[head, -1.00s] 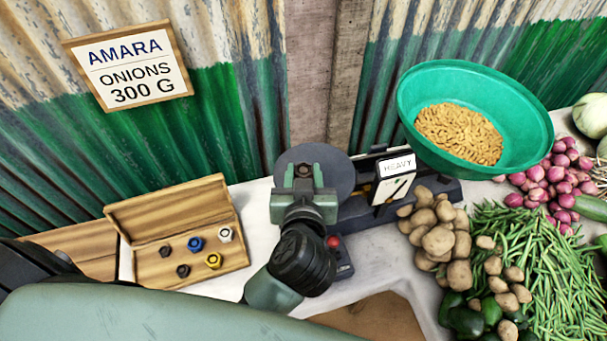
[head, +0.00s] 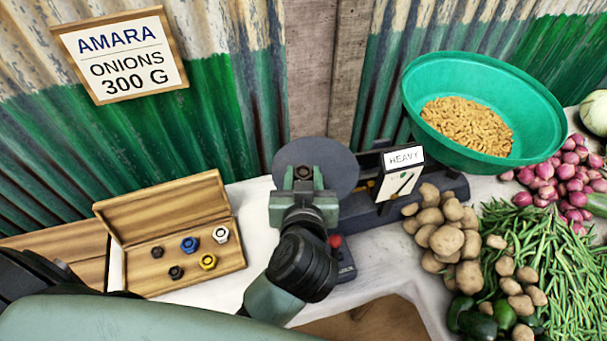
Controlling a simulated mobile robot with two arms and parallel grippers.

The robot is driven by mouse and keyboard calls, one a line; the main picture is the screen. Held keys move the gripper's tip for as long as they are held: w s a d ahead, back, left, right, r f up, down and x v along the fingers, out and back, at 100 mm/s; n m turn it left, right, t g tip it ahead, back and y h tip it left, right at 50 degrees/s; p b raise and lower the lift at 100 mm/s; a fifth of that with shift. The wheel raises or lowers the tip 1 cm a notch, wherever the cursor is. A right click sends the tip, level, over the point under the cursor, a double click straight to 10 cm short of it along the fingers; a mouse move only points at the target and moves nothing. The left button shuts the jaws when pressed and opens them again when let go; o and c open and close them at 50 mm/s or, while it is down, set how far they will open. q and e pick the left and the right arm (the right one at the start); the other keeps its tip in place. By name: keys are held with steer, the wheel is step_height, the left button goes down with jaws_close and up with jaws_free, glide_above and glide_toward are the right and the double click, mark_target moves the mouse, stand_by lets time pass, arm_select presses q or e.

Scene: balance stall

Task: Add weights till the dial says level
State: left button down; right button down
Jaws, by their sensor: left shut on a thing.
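The balance (head: 435,192) stands on the white table, with a dark grey round plate (head: 335,157) at its left and a green bowl (head: 545,115) of yellow-brown pieces at its right. The dial (head: 397,182) carries a "HEAVY" label and its needle is slanted. My left gripper (head: 303,174) is over the plate, shut on a small dark weight (head: 303,172), mostly hidden between the fingers. An open wooden box (head: 225,257) at the left holds a blue weight (head: 189,244), a white weight (head: 221,234), a yellow weight (head: 208,261) and two dark weights (head: 176,272). My right gripper is not in view.
A sign (head: 122,55) on the corrugated wall reads "AMARA ONIONS 300 G". Potatoes (head: 447,235), green beans (head: 545,265), peppers (head: 480,323) and red onions (head: 545,185) crowd the right. A red knob (head: 335,241) sits at the balance's front. Bare cloth lies between box and balance.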

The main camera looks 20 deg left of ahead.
arm_select(q)
steer(key=shift+f, duration=0.55)
steer(key=c, duration=0.9)
jaws_free()
steer(key=shift+o, duration=0.2)
steer(key=shift+s, duration=0.1)
steer(key=shift+s+d+r+p, duration=0.1)
steer(key=shift+s+r+p, duration=0.1)
steer(key=shift+p, duration=0.2)
steer(key=p+v, duration=0.5)
steer(key=v, duration=0.2)
steer(key=shift+s+f, duration=0.1)
